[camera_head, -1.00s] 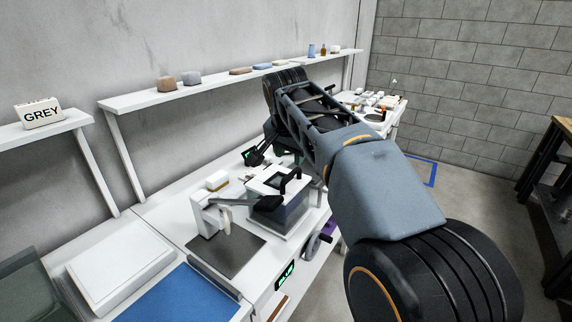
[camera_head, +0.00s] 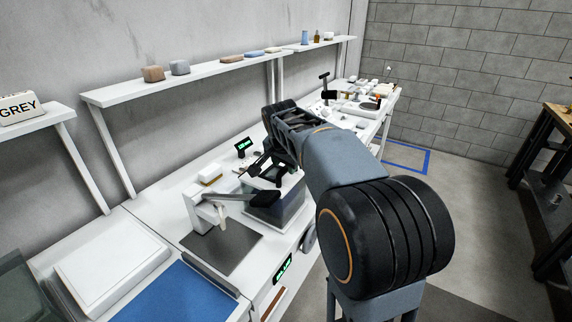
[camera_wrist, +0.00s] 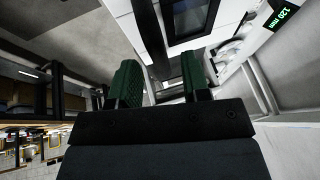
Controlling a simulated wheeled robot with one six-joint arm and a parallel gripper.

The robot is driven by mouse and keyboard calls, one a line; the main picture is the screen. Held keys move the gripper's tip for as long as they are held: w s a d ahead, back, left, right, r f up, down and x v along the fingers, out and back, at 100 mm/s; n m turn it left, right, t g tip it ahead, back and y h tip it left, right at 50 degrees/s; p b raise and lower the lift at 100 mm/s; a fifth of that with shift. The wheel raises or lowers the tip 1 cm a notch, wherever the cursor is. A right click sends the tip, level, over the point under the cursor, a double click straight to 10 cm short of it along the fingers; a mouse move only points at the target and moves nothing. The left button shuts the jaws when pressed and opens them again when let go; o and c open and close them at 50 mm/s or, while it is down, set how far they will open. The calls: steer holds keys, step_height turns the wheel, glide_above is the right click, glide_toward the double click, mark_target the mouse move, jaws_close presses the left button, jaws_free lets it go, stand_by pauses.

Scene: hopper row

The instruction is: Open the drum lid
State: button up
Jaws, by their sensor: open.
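A bench unit with a smoky see-through body (camera_head: 279,214) and a pale top with a black part on it stands right of centre on the white bench in the head view. I take it for the drum, but cannot be sure; my arm partly covers its top. My gripper, dark with green finger pads (camera_wrist: 160,80), is open and empty in the wrist view. A black-framed square part (camera_wrist: 190,22) lies ahead of the fingers there, apart from them. In the head view the gripper is mostly hidden behind my arm, around the unit's top.
A white press-like stand (camera_head: 205,208) with a dark plate (camera_head: 222,246) is left of the unit. A small green-lit display (camera_head: 244,146) stands behind it and reads 120 mm in the wrist view (camera_wrist: 284,15). A wall shelf (camera_head: 185,78) runs above the bench.

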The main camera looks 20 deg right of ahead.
steer(key=shift+w+d+f, duration=0.1)
steer(key=shift+w+f, duration=0.05)
steer(key=shift+f, duration=0.35)
jaws_close()
stand_by(0.3)
